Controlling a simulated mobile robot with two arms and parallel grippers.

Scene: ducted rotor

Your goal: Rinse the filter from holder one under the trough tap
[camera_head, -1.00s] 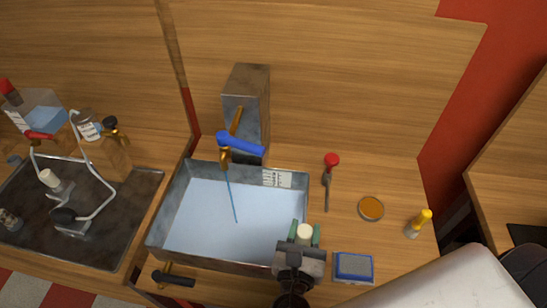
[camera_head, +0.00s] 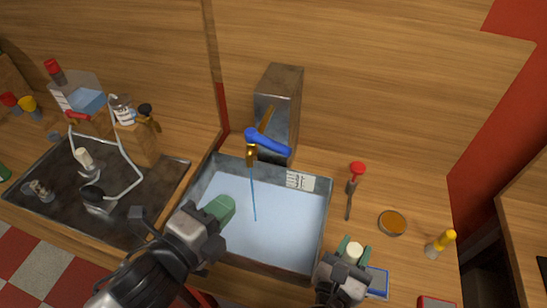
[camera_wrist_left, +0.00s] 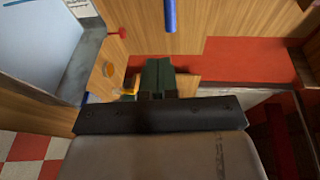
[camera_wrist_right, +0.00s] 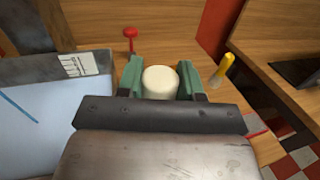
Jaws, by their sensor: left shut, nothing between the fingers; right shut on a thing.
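The trough (camera_head: 322,215) is a metal basin with a pale blue inside. Its tap has a blue lever (camera_head: 268,142), and a thin blue stream (camera_head: 253,195) falls from it into the trough. My right gripper (camera_head: 354,250) is shut on a white cylindrical filter (camera_wrist_right: 160,82) at the trough's front right corner. The filter also shows in the head view (camera_head: 354,249). My left gripper (camera_head: 220,208) is shut and empty, over the left part of the trough. In the left wrist view its green fingers (camera_wrist_left: 158,76) are together. I cannot tell which object is holder one.
A red-topped tool (camera_head: 352,188), an amber round dish (camera_head: 392,223) and a yellow-topped item (camera_head: 441,243) stand right of the trough. A blue item (camera_head: 378,283) is partly behind my right gripper. A dark tray (camera_head: 60,215) with bent tubes lies left.

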